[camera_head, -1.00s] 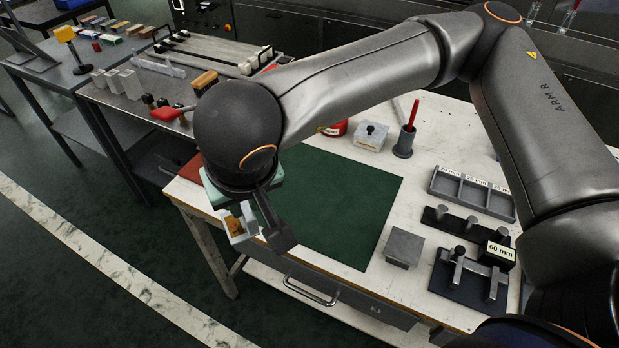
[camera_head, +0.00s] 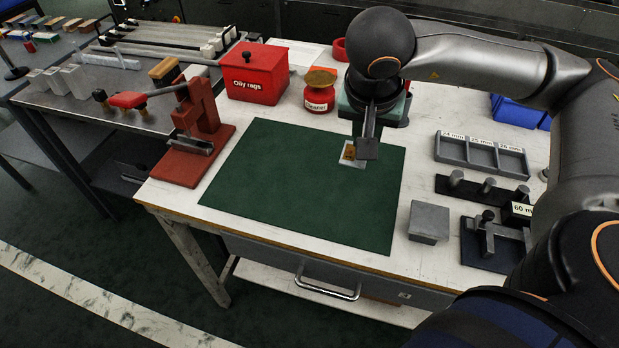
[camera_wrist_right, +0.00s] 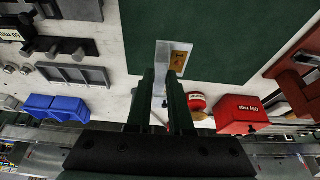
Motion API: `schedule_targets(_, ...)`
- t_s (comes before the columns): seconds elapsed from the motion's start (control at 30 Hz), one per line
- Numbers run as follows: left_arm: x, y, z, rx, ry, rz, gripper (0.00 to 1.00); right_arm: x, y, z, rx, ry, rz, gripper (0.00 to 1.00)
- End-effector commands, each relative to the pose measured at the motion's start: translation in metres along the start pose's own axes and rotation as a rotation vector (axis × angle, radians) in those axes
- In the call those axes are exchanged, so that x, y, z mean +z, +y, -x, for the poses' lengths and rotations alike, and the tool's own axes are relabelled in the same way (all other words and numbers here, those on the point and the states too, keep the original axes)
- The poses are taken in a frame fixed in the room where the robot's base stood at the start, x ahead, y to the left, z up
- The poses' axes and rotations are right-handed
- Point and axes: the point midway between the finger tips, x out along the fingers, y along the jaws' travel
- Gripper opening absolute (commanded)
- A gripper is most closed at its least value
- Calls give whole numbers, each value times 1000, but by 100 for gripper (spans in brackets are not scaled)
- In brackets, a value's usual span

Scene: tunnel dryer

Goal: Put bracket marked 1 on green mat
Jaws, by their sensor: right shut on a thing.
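My right gripper (camera_head: 366,146) is shut on a pale metal bracket (camera_head: 350,161) with an orange-brown patch. The bracket is over the far right part of the green mat (camera_head: 290,195), near its far edge. In the right wrist view the bracket (camera_wrist_right: 163,52) sticks out beyond the fingers (camera_wrist_right: 161,82) with the mat behind it. I cannot read a number on the patch, nor tell whether the bracket touches the mat. The rest of the mat is bare. My left gripper is not in view.
A red press (camera_head: 198,125) stands left of the mat. A red oily rags box (camera_head: 256,75) and a cleaner pot (camera_head: 319,95) stand behind it. A grey block (camera_head: 429,222), a grey divided tray (camera_head: 482,155) and a black fixture (camera_head: 487,243) are to its right.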

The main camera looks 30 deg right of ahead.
Motion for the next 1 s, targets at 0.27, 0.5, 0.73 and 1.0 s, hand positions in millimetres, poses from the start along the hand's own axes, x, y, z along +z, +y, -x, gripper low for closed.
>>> schedule_targets(0.27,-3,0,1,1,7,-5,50,-8,-35,-25,8,-2,-18,0)
schedule_targets(0.5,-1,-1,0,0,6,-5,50,-14,-87,-62,10,-2,-18,0)
schedule_targets(0.73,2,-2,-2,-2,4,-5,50,-11,-113,-97,8,0,-19,0)
schedule_targets(1.0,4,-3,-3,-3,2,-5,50,-9,-126,-114,8,-1,-19,0)
